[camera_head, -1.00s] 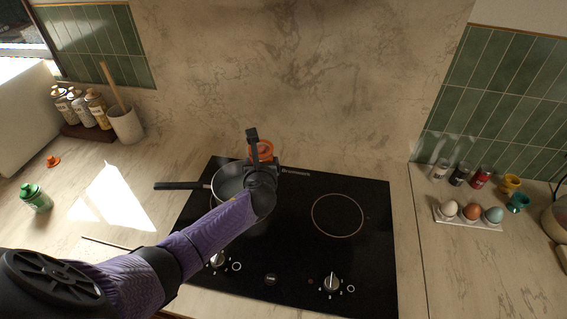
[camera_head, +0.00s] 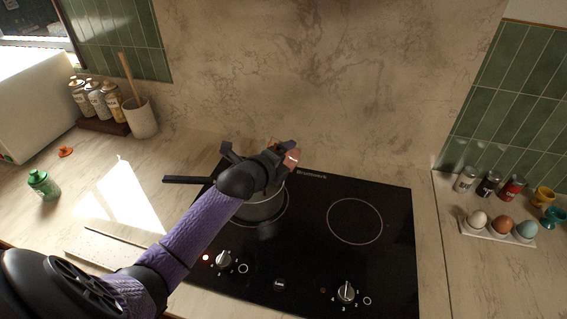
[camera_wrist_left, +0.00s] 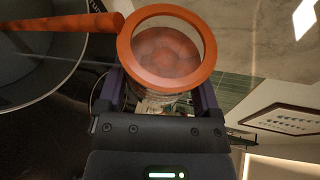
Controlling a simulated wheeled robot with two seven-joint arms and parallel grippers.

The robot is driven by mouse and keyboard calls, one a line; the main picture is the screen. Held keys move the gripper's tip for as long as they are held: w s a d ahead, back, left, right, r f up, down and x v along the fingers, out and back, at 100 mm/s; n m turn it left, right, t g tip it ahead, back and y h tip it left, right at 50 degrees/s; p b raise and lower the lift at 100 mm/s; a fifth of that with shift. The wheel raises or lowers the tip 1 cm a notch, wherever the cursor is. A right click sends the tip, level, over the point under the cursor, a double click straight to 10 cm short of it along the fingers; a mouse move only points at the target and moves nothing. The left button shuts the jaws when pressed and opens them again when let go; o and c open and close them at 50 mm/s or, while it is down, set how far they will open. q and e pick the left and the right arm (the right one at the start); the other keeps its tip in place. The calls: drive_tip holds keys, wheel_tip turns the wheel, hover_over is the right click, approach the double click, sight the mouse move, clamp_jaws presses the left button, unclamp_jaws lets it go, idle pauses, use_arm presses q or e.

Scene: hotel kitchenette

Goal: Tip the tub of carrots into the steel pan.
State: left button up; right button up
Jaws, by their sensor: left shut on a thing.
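The steel pan (camera_head: 264,210) sits on the rear left ring of the hob, its dark handle pointing left; part is hidden by my arm. My left gripper (camera_head: 280,150) is above the pan's back side, shut on the tub (camera_head: 292,157), which is mostly hidden in the head view. In the left wrist view the tub (camera_wrist_left: 168,50) is clear with an orange rim, held between the fingers, with orange-pink colour inside. A long orange piece (camera_wrist_left: 65,22), perhaps carrot, lies across the view by the rim, over the pan (camera_wrist_left: 35,75). My right gripper is not in view.
The hob (camera_head: 330,270) has a bare right ring and front knobs. Left are a green shaker (camera_head: 43,186), an orange item (camera_head: 65,152), a utensil crock (camera_head: 141,118) and jars (camera_head: 95,100). An egg tray (camera_head: 500,234) stands right. A pale board (camera_head: 105,250) lies front left.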

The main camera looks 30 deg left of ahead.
use_arm(q)
drive_tip(key=shift+a+f+n+t+h+b, duration=0.2)
drive_tip(key=shift+f+n+t+h+b, duration=0.15)
drive_tip(key=shift+n+b, duration=0.3)
drive_tip(key=shift+s+a+n+b, duration=0.15)
drive_tip(key=shift+n+b, duration=0.1)
drive_tip(key=shift+b, duration=0.15)
drive_tip(key=shift+a+r+n+t+h+b, duration=0.2)
drive_tip(key=shift+r+n+t+h+b, duration=0.3)
drive_tip(key=shift+n+b, duration=0.25)
drive_tip(key=n+b, duration=0.1)
drive_tip(key=a+r+n+t+b, duration=0.1)
drive_tip(key=shift+s+n+t+h+b, duration=0.2)
drive_tip(key=shift+n+t+h+b, duration=0.05)
drive_tip(key=shift+n+b, duration=0.1)
drive_tip(key=shift+s+a+r+n+t+b, duration=0.1)
drive_tip(key=shift+a+r+n+t+b, duration=0.15)
drive_tip(key=shift+n, duration=0.2)
drive_tip(key=shift+s+a+r+n+t+b, duration=0.1)
drive_tip(key=shift+n+t+b, duration=0.05)
drive_tip(key=shift+n+b, duration=0.25)
